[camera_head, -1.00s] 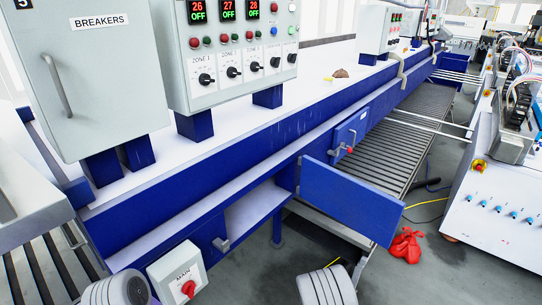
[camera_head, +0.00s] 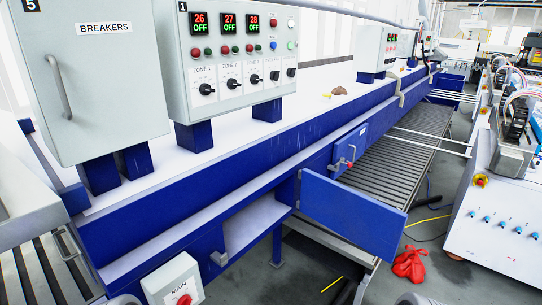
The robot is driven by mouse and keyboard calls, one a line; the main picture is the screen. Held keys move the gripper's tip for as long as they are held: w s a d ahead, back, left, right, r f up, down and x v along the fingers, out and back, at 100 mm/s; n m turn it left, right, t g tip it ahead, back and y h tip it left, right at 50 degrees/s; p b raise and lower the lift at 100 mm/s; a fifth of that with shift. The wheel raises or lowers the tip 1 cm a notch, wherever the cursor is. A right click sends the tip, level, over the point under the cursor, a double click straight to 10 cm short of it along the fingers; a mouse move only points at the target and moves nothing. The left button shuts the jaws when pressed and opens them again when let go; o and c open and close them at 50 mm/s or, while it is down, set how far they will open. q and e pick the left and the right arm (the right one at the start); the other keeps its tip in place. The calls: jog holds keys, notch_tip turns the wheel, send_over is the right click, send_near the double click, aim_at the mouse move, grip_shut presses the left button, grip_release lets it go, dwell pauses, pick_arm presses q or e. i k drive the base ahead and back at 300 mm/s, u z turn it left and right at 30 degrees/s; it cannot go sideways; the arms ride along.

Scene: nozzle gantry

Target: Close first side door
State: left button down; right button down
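A blue side door (camera_head: 352,213) stands open in the middle of the head view. It is hinged at its left edge on the long blue machine (camera_head: 130,218) and swings out over the floor. Left of the hinge is the open bay (camera_head: 250,226) with a pale inside. A second blue door with a red-tipped handle (camera_head: 350,148) sits shut farther along the machine. Only small grey rounded parts of my arms show at the bottom edge. Neither gripper's fingers are in the picture, and neither is seen touching the door.
A control panel (camera_head: 231,60) and a breakers cabinet (camera_head: 99,85) stand on the machine. A roller conveyor (camera_head: 385,175) runs behind the door. A red cloth-like thing (camera_head: 409,264) and a yellow cable lie on the floor. A white machine (camera_head: 500,220) stands right. Floor lies between.

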aim_at(376, 226)
jog(key=z, duration=2)
jog(key=i, duration=3.95)
jog(key=u, duration=4.2)
jog(key=i, duration=0.95)
jog(key=z, duration=0.05)
